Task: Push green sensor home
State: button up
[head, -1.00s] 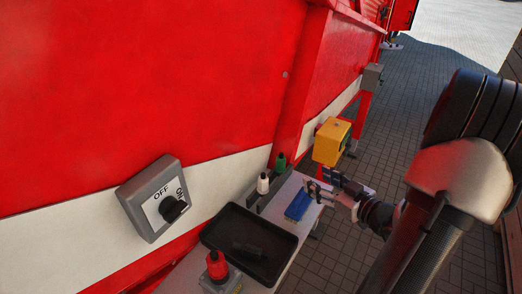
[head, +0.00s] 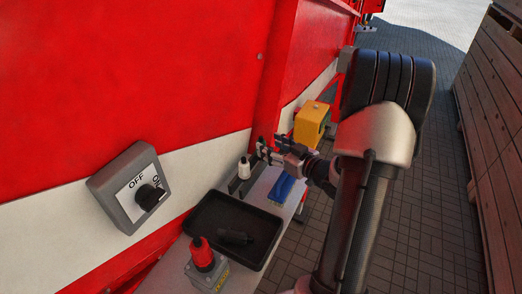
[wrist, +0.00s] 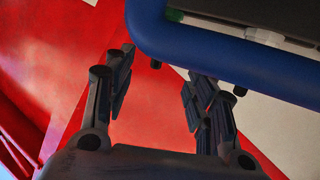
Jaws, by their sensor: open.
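The green sensor does not show clearly in the head view now; my gripper covers the spot beside the white sensor (head: 244,168) where it stood. My gripper (head: 263,152) is at the far end of the narrow table, just right of the white sensor and close to the red wall. In the wrist view its two fingers (wrist: 160,105) are spread apart with nothing between them. A small green patch (wrist: 174,15) shows at the top of the wrist view, by a blue rounded edge (wrist: 215,48). I cannot tell whether it is the sensor.
A blue item (head: 283,188) lies on the table below my gripper. A black tray (head: 266,258) holding a dark object and a red-topped device (head: 202,254) are nearer. A yellow box (head: 309,124) stands behind.

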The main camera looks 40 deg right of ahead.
aim_at(262, 140)
jog(key=w, duration=0.2)
jog(key=w+f, duration=0.1)
jog(key=w, duration=0.1)
jog(key=shift+w+d+b, duration=0.2)
jog(key=shift+w+b, duration=0.1)
jog(key=shift+b, duration=0.1)
jog(key=c, duration=1.2)
jog(key=shift+r, duration=0.15)
